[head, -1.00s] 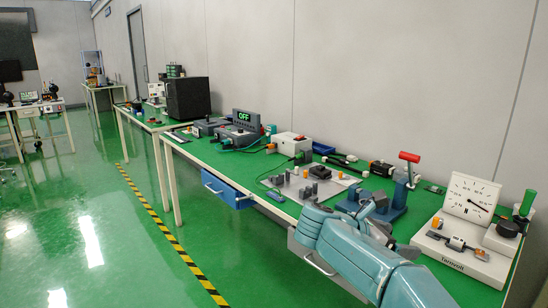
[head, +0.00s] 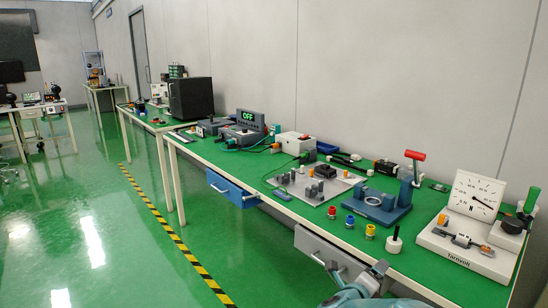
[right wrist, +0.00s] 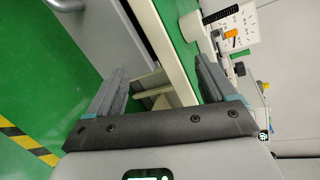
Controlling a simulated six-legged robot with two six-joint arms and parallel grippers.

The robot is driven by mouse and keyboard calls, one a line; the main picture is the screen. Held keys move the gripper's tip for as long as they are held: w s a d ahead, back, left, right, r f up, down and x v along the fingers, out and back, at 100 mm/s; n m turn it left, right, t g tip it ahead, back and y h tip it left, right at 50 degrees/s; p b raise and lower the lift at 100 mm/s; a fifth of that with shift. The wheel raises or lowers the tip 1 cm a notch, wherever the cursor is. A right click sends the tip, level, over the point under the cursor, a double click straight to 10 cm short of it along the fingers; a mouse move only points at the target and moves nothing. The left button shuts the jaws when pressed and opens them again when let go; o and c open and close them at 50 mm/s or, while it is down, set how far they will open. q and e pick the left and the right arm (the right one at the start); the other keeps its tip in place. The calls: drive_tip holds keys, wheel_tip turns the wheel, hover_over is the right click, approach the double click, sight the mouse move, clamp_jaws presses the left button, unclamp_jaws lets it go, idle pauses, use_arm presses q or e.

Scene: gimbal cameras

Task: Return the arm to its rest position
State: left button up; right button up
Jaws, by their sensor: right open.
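My right arm (head: 362,290) shows at the bottom edge of the head view, low in front of the workbench. In the right wrist view my right gripper (right wrist: 160,70) is open, its two grey fingers wide apart, with nothing held between them. The bench's front edge and a light frame part show beyond the fingers. In the head view the gripper's fingertips are hard to make out beside the grey drawer. My left arm and left gripper are not in view.
The green workbench (head: 405,262) carries a blue clamp fixture (head: 378,205), a dial gauge (head: 475,198), a grey plate with pegs (head: 315,190) and colored plugs. A grey drawer (head: 318,250) and blue drawer (head: 230,190) face the aisle. The green floor at left is open.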

drive_tip(key=s+a+f+n+y, duration=0.2)
drive_tip(key=f+n+y, duration=0.1)
drive_tip(key=f+n, duration=0.25)
drive_tip(key=s+a+f+n+y, duration=0.1)
drive_tip(key=s+f+n+y, duration=0.2)
drive_tip(key=f, duration=0.4)
drive_tip(key=s+a+f+n+g+y, duration=0.35)
drive_tip(key=s+f+n, duration=0.35)
drive_tip(key=s, duration=0.3)
drive_tip(key=s+a+f+n+g+y, duration=0.2)
drive_tip(key=s+a+f+n+g, duration=0.15)
drive_tip(key=s+f+n, duration=0.45)
drive_tip(key=s+a+n+g+y+p, duration=0.1)
drive_tip(key=s+a+n+g, duration=0.1)
drive_tip(key=s, duration=0.6)
drive_tip(key=s+a+n+g+y, duration=0.1)
drive_tip(key=s+a+n+g, duration=0.15)
drive_tip(key=s, duration=0.55)
wheel_tip(320, 180, up, 16)
drive_tip(key=p, duration=1.5)
drive_tip(key=shift+d+p, duration=0.3)
drive_tip(key=shift+d, duration=0.15)
